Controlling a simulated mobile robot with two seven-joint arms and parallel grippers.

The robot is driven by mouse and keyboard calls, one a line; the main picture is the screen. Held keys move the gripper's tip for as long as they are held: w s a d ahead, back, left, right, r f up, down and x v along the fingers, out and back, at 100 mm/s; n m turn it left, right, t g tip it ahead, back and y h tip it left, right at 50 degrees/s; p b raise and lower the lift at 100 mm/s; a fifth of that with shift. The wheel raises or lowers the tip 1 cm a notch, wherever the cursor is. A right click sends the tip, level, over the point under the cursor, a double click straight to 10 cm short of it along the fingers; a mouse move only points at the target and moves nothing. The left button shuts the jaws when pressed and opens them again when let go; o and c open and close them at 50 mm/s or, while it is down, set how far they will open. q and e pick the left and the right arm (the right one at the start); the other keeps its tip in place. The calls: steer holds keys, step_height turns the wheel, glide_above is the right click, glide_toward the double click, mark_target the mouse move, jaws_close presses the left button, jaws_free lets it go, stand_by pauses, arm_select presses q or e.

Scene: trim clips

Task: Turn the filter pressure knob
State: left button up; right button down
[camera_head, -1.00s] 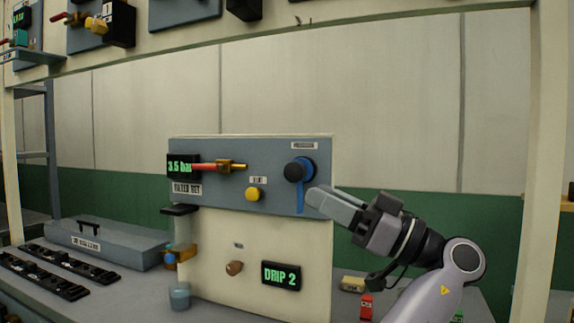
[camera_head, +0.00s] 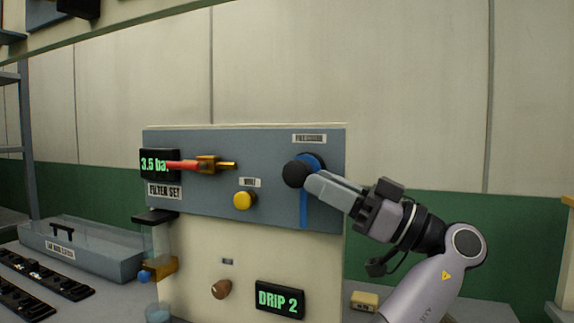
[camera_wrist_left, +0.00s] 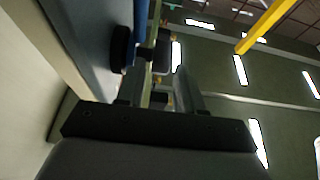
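The black round knob (camera_head: 296,174) stands out from the grey-blue panel (camera_head: 225,142), with a blue disc and a blue vertical bar behind it. The label above it is too small to read surely. A green "3.5 ba." display (camera_head: 159,164) is at the panel's left, above a "FILTER SET" plate (camera_head: 164,191). In the left wrist view a dark round knob (camera_wrist_left: 122,48) is left of my fingers (camera_wrist_left: 160,90), which are apart.
A red-and-brass valve handle (camera_head: 205,165) and a yellow button (camera_head: 245,200) are on the panel. A brown knob (camera_head: 221,289) and a "DRIP 2" display (camera_head: 280,300) sit below. A small tan block (camera_head: 364,300) is under my arm.

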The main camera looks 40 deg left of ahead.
mark_target(285, 167)
arm_select(q)
steer(key=shift+p+x, duration=0.9)
steer(key=shift+x, duration=2.65)
jaws_close()
steer(key=shift+s, duration=0.1)
steer(key=shift+h+b, duration=0.45)
steer(key=shift+h, duration=0.25)
